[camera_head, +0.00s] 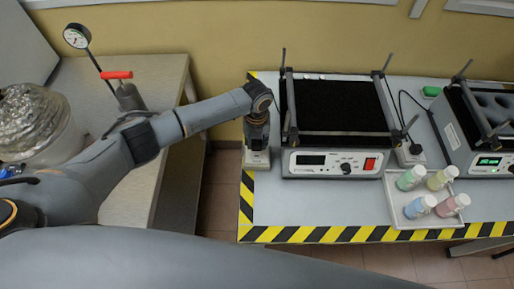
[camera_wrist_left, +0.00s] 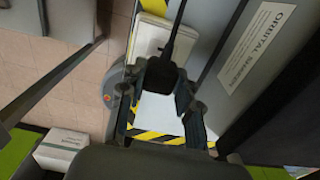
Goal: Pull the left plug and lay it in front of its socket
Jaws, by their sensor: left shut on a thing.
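My left gripper (camera_head: 257,143) points down at the left end of the striped table, just over a pale socket block (camera_head: 257,161). In the left wrist view, the gripper (camera_wrist_left: 161,92) is shut on a black plug (camera_wrist_left: 161,75), whose black cable runs up the picture. The pale block (camera_wrist_left: 151,42) also shows there, behind the plug. I cannot tell whether the plug is seated in the socket. In the head view the gripper hides the plug. My right gripper is not in view.
A black-topped shaker (camera_head: 330,107) stands close right of the gripper. A second socket with a plug (camera_head: 409,154) sits between it and another shaker (camera_head: 485,125). A tray (camera_head: 400,225) holds several bottles. The table strip before the left shaker is clear.

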